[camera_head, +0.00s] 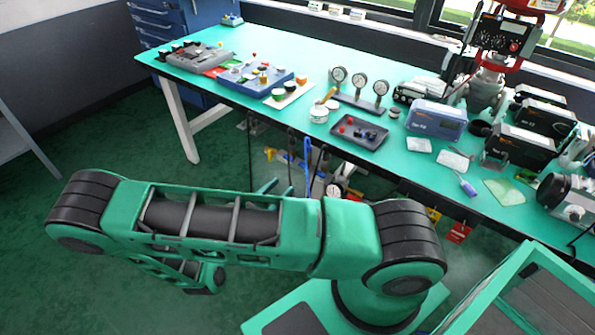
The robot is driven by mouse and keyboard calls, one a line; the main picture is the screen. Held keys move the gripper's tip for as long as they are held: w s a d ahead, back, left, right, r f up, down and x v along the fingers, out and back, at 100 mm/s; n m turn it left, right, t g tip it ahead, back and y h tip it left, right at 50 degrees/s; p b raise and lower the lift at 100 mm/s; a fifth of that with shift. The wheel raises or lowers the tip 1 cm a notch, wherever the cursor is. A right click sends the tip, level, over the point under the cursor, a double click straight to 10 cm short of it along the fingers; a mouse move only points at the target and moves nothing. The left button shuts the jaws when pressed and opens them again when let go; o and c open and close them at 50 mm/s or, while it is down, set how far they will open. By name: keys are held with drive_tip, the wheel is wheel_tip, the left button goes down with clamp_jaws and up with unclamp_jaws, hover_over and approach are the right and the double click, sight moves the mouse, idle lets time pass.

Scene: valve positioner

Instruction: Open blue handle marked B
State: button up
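A narrow blue upright piece (307,153) shows below the front edge of the workbench, among dark upright rods. It may be the blue handle, but I cannot read a B on it. Its lower part is close to grey and white fittings, and my arm hides what lies further down. My arm crosses the foreground, folded back at the elbow on the left. I cannot make out my gripper. Thin green pieces (265,187) stick up behind my upper arm, left of the blue piece, and I cannot tell what they are.
The green workbench (300,62) holds gauges (360,82), a dark tray (357,131), blue boxes and tools. A white table leg (183,125) stands left. The green floor (95,135) at left is clear.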

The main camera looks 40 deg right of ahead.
sight(304, 166)
drive_tip(key=x, duration=1)
drive_tip(key=shift+w+d, duration=0.25)
drive_tip(key=shift+w, duration=0.05)
drive_tip(key=shift+f, duration=0.1)
